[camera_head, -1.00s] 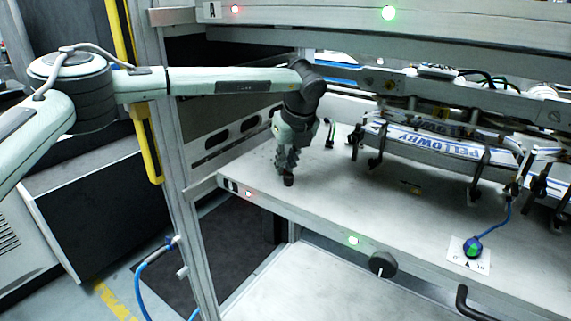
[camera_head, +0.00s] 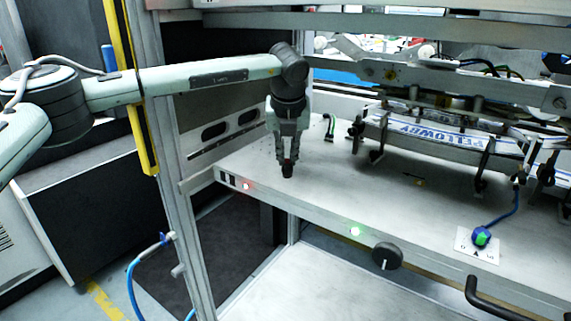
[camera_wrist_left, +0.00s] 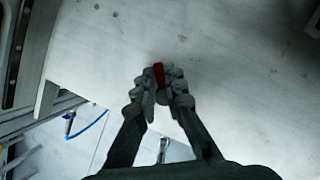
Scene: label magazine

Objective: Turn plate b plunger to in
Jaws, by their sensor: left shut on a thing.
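The plate b plunger is a small dark knob (camera_head: 288,172) near the left end of the pale shelf plate (camera_head: 340,190). In the left wrist view a red part of the plunger (camera_wrist_left: 159,75) shows between the fingertips. My left gripper (camera_head: 287,164) points down from above and is shut on the plunger; it also shows in the left wrist view (camera_wrist_left: 161,88). The fingers hide most of the knob, so its turned position cannot be read. My right gripper is not in view.
A blue-green knob (camera_head: 481,237) stands at the right. A clamped labelled bar (camera_head: 440,137) spans the back. The plate's middle is mostly clear.

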